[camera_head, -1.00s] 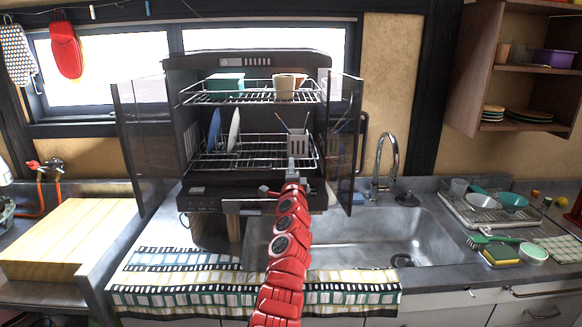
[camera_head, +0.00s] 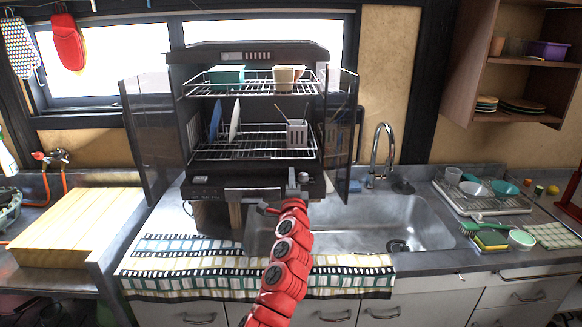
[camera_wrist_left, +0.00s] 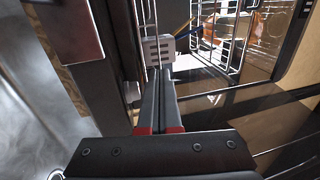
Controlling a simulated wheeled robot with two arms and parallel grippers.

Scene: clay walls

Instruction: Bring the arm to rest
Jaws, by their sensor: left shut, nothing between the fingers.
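My left arm is red and reaches up from the bottom middle of the head view. Its gripper (camera_head: 292,180) is at the front lower edge of the open dish cabinet (camera_head: 254,194), to the right of its middle. In the left wrist view the two fingers (camera_wrist_left: 166,76) lie together, with nothing between them. They point into the cabinet toward a light utensil holder (camera_wrist_left: 158,50) and the wire rack (camera_wrist_left: 226,36). I cannot tell whether the fingertips touch anything. My right gripper is not in view.
The cabinet's glass doors (camera_head: 152,135) stand open on both sides. The sink (camera_head: 370,225) and tap (camera_head: 384,150) are to the right. A dish tray (camera_head: 486,203) with bowls stands further right. A wooden board (camera_head: 75,225) is at left, and a patterned cloth (camera_head: 210,270) covers the counter front.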

